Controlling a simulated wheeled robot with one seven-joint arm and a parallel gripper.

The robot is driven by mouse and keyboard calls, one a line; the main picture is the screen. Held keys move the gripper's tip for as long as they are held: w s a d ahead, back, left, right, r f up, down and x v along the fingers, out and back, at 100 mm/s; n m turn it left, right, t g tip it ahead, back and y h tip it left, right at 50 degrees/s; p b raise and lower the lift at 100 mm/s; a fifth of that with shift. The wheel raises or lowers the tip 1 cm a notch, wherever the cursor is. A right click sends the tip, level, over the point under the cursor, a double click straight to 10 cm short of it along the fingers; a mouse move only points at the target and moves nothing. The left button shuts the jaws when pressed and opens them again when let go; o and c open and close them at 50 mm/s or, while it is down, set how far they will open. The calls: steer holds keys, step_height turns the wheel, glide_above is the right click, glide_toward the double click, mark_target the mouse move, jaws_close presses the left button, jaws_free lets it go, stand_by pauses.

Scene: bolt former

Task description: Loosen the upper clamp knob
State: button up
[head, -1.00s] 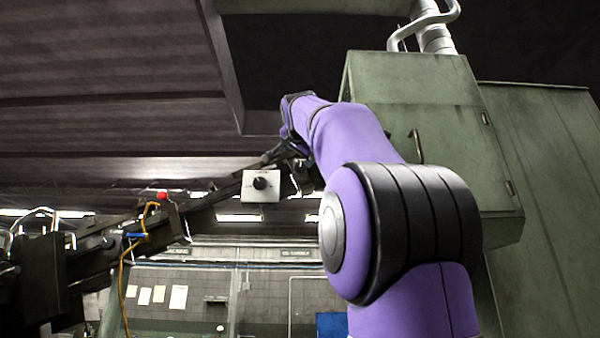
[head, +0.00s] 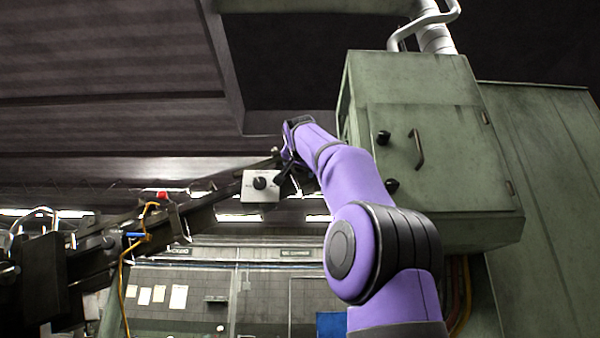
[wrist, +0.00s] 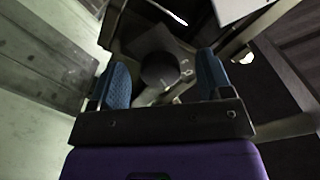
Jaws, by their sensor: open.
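In the wrist view, a round dark knob (wrist: 160,69) on a dark block shows between the two blue fingertips of my gripper (wrist: 164,76). The fingers are apart, one on each side of the knob in the picture; I cannot tell the remaining distance. In the head view my gripper (head: 287,176) is small and dark beside the sloping rail, and the knob between its fingers cannot be made out. Two black knobs sit on the green cabinet, an upper one (head: 383,137) and a lower one (head: 392,185). No label shows which knob is the upper clamp knob.
The green cabinet (head: 440,150) with a bar handle (head: 417,149) stands right of my arm. A dark sloping rail (head: 210,205) carries a white plate with a dial (head: 260,183), close to my gripper. A yellow cable (head: 146,228) hangs at the left.

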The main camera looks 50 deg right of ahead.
steer(key=n, duration=0.4)
steer(key=shift+n, duration=0.3)
steer(key=c, duration=1.3)
steer(key=m, duration=0.7)
steer(key=shift+m, duration=0.3)
steer(key=o, duration=1.3)
